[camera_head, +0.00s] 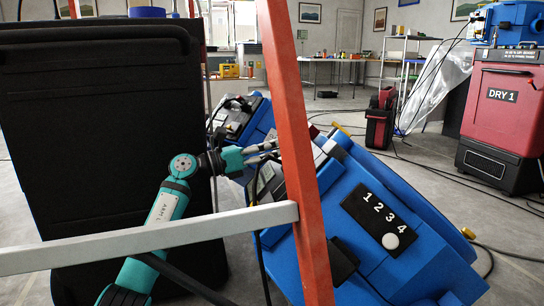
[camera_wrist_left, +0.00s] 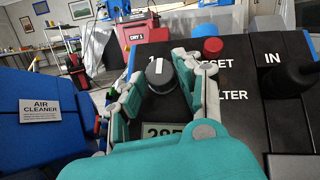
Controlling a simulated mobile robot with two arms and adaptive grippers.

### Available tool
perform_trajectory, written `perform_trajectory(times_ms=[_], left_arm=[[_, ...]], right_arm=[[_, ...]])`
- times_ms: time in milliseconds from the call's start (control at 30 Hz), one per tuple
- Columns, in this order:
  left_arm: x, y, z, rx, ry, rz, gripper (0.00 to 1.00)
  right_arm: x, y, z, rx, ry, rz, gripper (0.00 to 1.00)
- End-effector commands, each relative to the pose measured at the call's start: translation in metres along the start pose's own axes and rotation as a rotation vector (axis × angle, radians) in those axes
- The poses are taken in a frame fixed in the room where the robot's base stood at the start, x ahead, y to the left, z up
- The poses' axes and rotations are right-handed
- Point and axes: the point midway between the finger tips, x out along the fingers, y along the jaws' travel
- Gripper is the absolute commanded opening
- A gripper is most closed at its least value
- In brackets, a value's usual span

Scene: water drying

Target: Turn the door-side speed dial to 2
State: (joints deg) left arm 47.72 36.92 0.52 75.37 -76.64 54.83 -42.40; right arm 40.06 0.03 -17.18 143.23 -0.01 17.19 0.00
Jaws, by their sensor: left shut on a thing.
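My left gripper (camera_head: 268,151) reaches past the black panel to the top of a blue machine (camera_head: 350,185). In the left wrist view, its two fingers (camera_wrist_left: 162,84) are closed around a dark round knob with a white mark (camera_wrist_left: 160,70). The knob stands on a black panel with a red button (camera_wrist_left: 213,47), partly covered lettering and a small number display (camera_wrist_left: 165,130). In the head view the knob is hidden. A black plate marked 1 2 3 4 (camera_head: 372,206), with a pale round spot (camera_head: 390,241), is on the machine's near side. My right gripper is not in view.
A red post (camera_head: 290,120) and grey crossbar (camera_head: 150,238) stand in front. A large black panel (camera_head: 90,150) fills the left. The red DRY 1 unit (camera_head: 500,110) stands back right; cables cross the floor.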

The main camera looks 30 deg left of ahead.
Motion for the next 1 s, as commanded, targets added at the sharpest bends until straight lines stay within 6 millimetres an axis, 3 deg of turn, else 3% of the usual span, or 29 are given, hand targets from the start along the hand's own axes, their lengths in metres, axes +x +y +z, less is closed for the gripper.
perform_trajectory(times_ms=[400,1000], left_arm=[[0.001,0.007,0.005,0.206,-0.001,-0.263,0.02],[0.002,0.009,0.002,0.305,0.002,-0.382,0.02]], right_arm=[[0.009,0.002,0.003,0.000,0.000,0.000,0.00],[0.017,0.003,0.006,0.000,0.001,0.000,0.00]])
